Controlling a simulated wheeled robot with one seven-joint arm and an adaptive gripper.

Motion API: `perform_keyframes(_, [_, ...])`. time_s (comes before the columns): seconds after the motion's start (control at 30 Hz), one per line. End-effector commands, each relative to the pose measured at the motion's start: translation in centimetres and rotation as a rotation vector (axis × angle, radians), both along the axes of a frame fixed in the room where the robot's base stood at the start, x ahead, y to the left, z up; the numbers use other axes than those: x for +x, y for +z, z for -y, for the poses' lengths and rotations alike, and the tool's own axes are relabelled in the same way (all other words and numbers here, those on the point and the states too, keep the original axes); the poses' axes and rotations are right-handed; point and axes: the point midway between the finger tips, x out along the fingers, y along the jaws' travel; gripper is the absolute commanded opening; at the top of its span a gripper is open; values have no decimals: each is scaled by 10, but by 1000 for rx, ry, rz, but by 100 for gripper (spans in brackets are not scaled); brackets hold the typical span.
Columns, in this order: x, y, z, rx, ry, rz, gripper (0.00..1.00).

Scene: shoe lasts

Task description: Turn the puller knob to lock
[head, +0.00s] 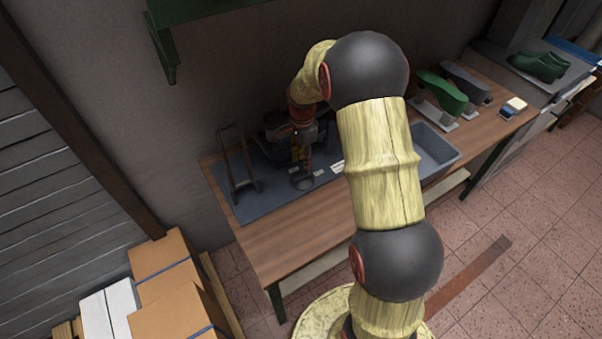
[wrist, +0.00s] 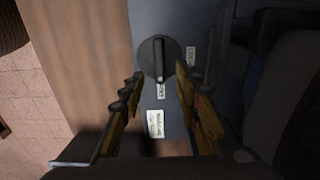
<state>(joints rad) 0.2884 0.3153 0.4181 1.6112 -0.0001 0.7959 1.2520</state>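The puller knob (wrist: 158,62) is a dark round disc with a raised bar grip across it, in the upper middle of the wrist view. It sits on a grey-blue panel with small white labels around it. In the head view a dark round knob (head: 302,181) shows at the front of the grey mat. My gripper (wrist: 158,80) is open, with its two fingers on either side of the knob's bar and a gap on each side. In the head view my gripper (head: 301,158) points down just behind the knob. Contact with the knob cannot be told.
A dark metal frame (head: 238,165) stands left of my gripper on the mat. A grey bin (head: 436,150) and green shoe lasts (head: 440,92) are to the right on the wooden bench (head: 290,235). A dark machine body (wrist: 285,95) is close on the right in the wrist view.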

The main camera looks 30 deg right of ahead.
Motion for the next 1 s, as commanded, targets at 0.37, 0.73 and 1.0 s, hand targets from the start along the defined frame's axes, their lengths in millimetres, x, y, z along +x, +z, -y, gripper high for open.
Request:
perform_keyframes(0.37, [-1, -57, 0, 1, 3, -2, 33])
perform_keyframes(0.73, [0, -72, 0, 0, 4, 0, 33])
perform_keyframes(1.0, [-1, -72, 0, 0, 4, -1, 24])
